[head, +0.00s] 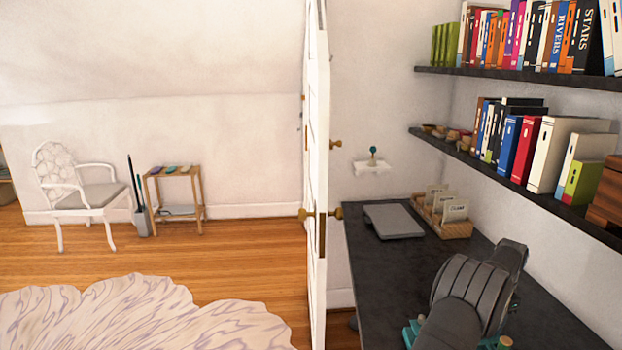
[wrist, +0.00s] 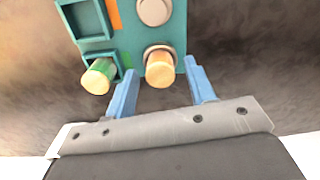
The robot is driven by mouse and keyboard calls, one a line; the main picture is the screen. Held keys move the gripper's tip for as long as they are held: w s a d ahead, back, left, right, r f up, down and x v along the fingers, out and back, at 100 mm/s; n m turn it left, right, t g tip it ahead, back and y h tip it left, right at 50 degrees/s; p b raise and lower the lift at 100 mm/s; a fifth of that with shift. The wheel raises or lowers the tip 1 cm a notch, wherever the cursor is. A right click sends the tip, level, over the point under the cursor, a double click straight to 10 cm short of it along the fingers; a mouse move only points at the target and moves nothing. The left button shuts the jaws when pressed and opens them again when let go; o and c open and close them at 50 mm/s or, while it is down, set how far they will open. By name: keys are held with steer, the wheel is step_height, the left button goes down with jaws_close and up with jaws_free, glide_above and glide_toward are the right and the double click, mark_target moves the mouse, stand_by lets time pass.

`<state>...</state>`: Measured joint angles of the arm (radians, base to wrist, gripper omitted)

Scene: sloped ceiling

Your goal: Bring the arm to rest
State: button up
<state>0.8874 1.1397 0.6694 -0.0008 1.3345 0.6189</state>
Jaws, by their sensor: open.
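My gripper (wrist: 157,66) is open in the wrist view, with its two blue fingers apart. A peg with a pale orange end (wrist: 160,70) stands between the fingers, with a gap on each side. The peg sits in a teal holder (wrist: 98,30), beside a green peg with a pale orange end (wrist: 98,76) and a round pale disc (wrist: 154,11). In the head view, my dark arm is over the desk at the lower right and hides the gripper. Parts of the teal holder (head: 410,334) show beside the arm.
The black desk (head: 375,259) bears a grey flat device (head: 393,222) and a wooden card box (head: 447,222) beyond my arm. Book-filled shelves (head: 480,72) overhang the desk's right side. An open white door (head: 318,150) stands left of the desk.

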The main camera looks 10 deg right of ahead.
steer(key=shift+r, duration=1.65)
